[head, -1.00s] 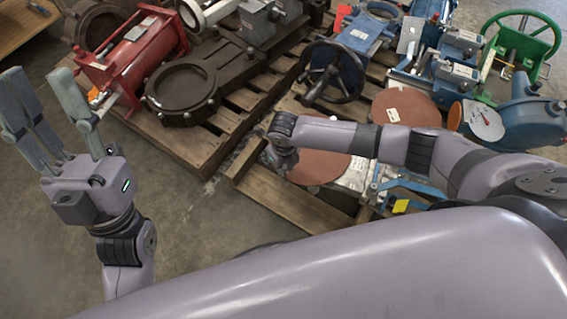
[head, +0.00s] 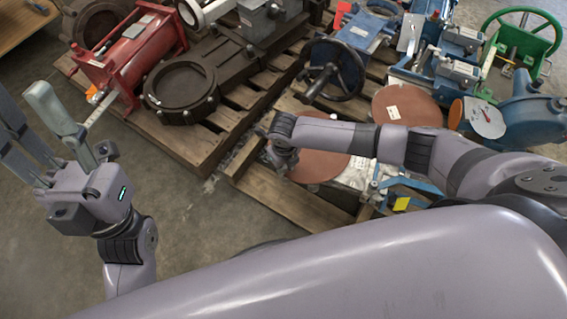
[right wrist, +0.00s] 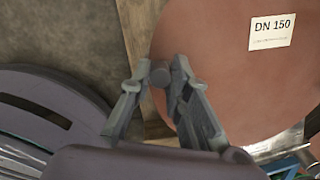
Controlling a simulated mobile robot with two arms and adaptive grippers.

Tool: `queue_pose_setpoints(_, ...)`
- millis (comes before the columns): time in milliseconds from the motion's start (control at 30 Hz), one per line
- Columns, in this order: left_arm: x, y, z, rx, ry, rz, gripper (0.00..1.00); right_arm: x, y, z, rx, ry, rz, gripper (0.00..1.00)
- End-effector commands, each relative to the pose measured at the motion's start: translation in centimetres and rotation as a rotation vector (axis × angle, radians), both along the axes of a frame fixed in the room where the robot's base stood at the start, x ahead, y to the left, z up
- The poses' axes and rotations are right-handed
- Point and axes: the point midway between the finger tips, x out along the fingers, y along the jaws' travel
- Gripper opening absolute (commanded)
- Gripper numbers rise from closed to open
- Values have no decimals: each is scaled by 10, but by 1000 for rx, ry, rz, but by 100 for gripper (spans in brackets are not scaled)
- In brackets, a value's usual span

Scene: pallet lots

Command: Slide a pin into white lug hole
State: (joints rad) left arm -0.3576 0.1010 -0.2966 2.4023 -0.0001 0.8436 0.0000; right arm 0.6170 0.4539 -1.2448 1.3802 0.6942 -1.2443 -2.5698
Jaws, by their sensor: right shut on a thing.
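My right gripper (head: 284,165) is over the front edge of a pallet, beside a reddish-brown disc (head: 325,168). In the right wrist view its fingertips (right wrist: 160,78) are shut on a small grey round piece, the pin (right wrist: 160,76), seen nearly end-on. The disc (right wrist: 230,50) lies beneath and to the right, with a "DN 150" label. My left gripper (head: 38,140) is raised at the left, over the floor, fingers spread and empty. I cannot make out a white lug hole. In the head view the pin is too small to tell.
A pallet (head: 268,192) carries blue valves, a handwheel (head: 335,70) and another brown disc (head: 405,105). Behind left, another pallet (head: 180,142) holds a red part (head: 130,58) and a dark valve body (head: 182,88). A green handwheel (head: 520,42) stands back right. Bare floor lies at front left.

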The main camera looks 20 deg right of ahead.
Motion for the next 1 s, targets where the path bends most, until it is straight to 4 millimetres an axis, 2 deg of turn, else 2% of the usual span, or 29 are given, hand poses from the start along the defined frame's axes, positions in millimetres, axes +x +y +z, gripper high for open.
queue_pose_setpoints(400, -10, 2, -2, -16, -51, -3, 40, -1, 0, -9, 0, 1, 0, 0)
queue_pose_setpoints(433, -11, 3, -1, -18, -55, -2, 40, 0, 0, -8, 0, 0, 0, 19)
queue_pose_setpoints(500, -11, 3, -1, -18, -57, -2, 40, 0, -1, -8, 0, 0, 0, 24)
queue_pose_setpoints(767, -10, 2, -1, -17, -52, -3, 40, 0, -1, -8, 0, 0, 0, 41)
queue_pose_setpoints(1000, -9, 3, -1, -17, -49, -1, 40, 0, -1, -8, 0, 0, 0, 41)
